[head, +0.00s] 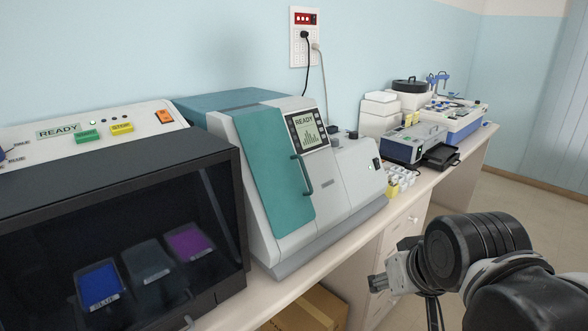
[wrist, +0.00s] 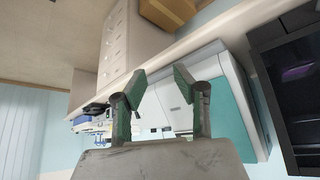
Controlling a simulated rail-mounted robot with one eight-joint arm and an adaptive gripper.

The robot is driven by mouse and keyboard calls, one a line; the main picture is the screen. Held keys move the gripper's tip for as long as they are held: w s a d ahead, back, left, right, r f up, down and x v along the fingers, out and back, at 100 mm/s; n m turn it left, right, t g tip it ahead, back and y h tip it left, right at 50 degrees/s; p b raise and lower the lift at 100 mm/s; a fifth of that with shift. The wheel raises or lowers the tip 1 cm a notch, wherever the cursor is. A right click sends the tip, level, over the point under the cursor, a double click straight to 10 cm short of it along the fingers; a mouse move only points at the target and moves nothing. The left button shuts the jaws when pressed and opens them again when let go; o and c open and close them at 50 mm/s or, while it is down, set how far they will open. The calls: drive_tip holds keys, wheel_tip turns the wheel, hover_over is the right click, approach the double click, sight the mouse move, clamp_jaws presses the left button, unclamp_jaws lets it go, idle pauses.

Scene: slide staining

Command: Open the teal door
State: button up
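The teal door (head: 270,172) is the tall panel on the front of the white and grey machine (head: 345,180) in the middle of the head view. It looks shut. A dark curved handle (head: 302,174) runs down its right side. My gripper (head: 378,284) is low and to the right, in front of the counter and apart from the door. In the wrist view, which is turned nearly upside down, my gripper (wrist: 159,80) has its two fingers spread with nothing between them. The teal door (wrist: 232,108) shows there behind the right finger; its handle is not clear.
A dark-windowed stainer (head: 120,230) with coloured trays stands close on the left. Small vials (head: 400,180) and other instruments (head: 415,143) stand to the right along the counter. A cardboard box (head: 308,312) lies below the counter. The floor at right is clear.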

drive_tip(key=w+a+r+n+g+p, duration=0.1)
drive_tip(key=w+a+r+n+p, duration=0.2)
drive_tip(key=w+r, duration=1)
drive_tip(key=n+g+y+p, duration=0.1)
drive_tip(key=n+g, duration=0.1)
drive_tip(key=n, duration=0.1)
approach(305, 173)
drive_tip(key=x, duration=1)
drive_tip(key=shift+w+d+f+p, duration=0.1)
drive_tip(key=shift+w+f+p, duration=0.2)
drive_tip(key=shift+p, duration=0.1)
clamp_jaws()
drive_tip(key=shift+r, duration=0.1)
